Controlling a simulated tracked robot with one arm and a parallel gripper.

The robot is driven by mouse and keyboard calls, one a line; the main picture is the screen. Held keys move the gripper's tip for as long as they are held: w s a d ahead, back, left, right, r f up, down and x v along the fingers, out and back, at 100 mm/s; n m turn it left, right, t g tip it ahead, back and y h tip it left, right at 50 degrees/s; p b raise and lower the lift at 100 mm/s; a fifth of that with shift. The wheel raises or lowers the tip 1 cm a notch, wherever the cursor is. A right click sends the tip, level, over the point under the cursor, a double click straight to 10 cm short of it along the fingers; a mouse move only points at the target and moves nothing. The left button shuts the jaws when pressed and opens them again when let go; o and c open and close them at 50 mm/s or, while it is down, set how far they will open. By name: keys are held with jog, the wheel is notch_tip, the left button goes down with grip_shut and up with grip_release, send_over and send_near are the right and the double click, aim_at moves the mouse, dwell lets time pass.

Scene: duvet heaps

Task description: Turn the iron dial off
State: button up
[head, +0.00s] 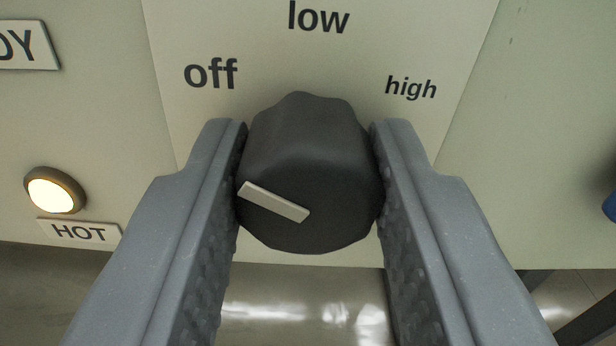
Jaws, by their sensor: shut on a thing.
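The iron dial (300,160) is a dark grey, faceted knob in the middle of the head view. It stands out from a pale plate (400,50) with the labels "off" at upper left, "low" at top and "high" at right. The white pointer (273,202) on the dial's face runs from near its centre to its left edge and tilts slightly up, roughly to the "off" side. My gripper (310,150) is shut on the dial, one grey finger on its left side and one on its right. The fingers hide part of the plate.
A lit round lamp (54,191) sits at the left above a "HOT" label (79,232). Part of another label ending in "DY" (27,45) shows at upper left. A blue object (609,207) is cut off at the right edge. A shiny floor (300,310) shows below the panel.

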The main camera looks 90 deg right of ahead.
jog(key=shift+w+a, duration=0.1)
jog(key=o, duration=0.9)
jog(key=shift+o, duration=0.3)
jog(key=s+a+p, duration=0.1)
jog(key=a, duration=1.2)
jog(key=shift+a, duration=0.35)
jog(key=shift+f, duration=0.1)
